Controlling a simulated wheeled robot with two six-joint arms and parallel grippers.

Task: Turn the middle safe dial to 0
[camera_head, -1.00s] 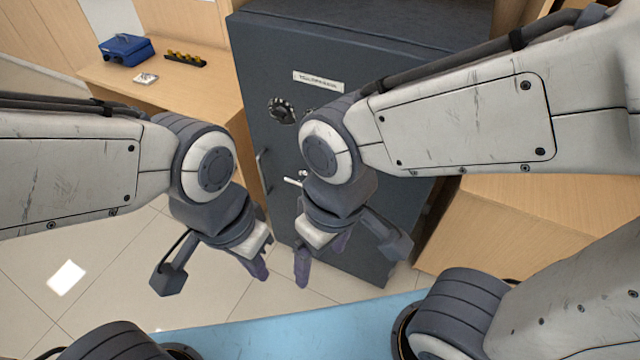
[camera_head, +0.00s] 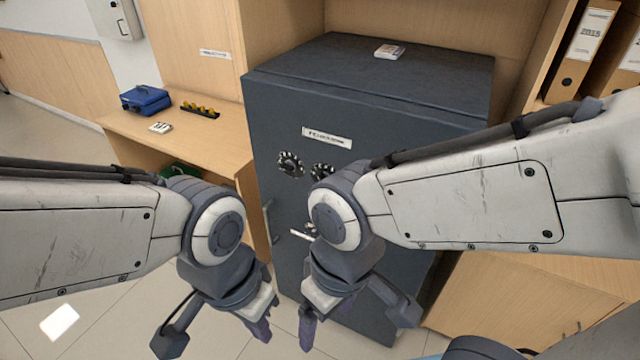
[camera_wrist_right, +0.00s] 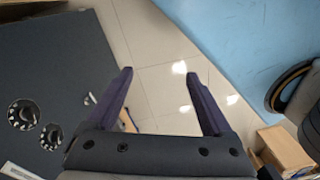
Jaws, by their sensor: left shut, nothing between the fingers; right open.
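The dark grey safe (camera_head: 400,97) stands ahead with a white label on its front. A round dial (camera_head: 290,164) sits below the label, and a second dial (camera_head: 321,171) to its right is partly covered by my right arm. Any dial further right is hidden, so I cannot be sure which is the middle one; no numbers are readable. Two dials show at the left of the right wrist view, one nearer the edge (camera_wrist_right: 22,113) and one nearer the gripper (camera_wrist_right: 51,136). My left gripper (camera_head: 260,328) is shut and empty. My right gripper (camera_head: 325,322) is open and empty; both are apart from the safe.
A white lever handle (camera_head: 304,235) and a vertical bar handle (camera_head: 268,220) are on the safe front. A wooden desk (camera_head: 185,150) at left holds a blue box (camera_head: 145,99) and a black tray (camera_head: 200,110). Binders (camera_head: 583,48) stand at right. A small stack (camera_head: 389,51) lies on the safe.

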